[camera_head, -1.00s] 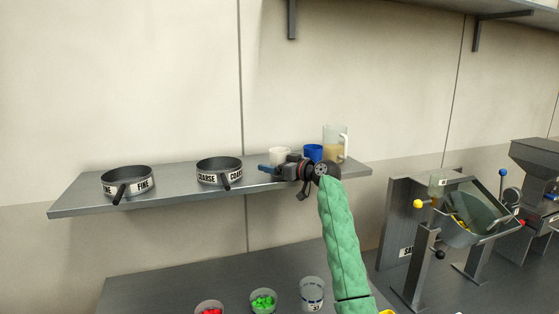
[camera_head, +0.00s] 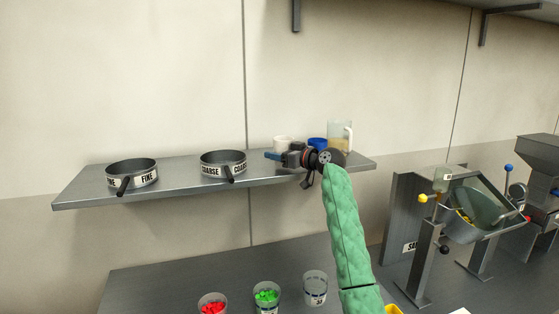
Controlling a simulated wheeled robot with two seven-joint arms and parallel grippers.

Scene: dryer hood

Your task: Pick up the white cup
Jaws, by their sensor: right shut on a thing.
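The white cup (camera_head: 282,141) is at the right part of the wall shelf, left of a blue cup (camera_head: 318,143). My right gripper (camera_head: 274,155) is at the white cup, in front of its lower part, and is shut on it. The gripper hides the cup's base, so I cannot clearly see whether it clears the shelf. My green-sleeved right arm reaches up from below. My left gripper is not in view.
A clear jug (camera_head: 340,133) stands right of the blue cup, close behind my wrist. Two dark sieves, fine (camera_head: 131,172) and coarse (camera_head: 222,163), sit on the shelf (camera_head: 80,194). Containers with red (camera_head: 212,306) and green (camera_head: 266,296) pieces and a clear cup (camera_head: 315,288) stand below.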

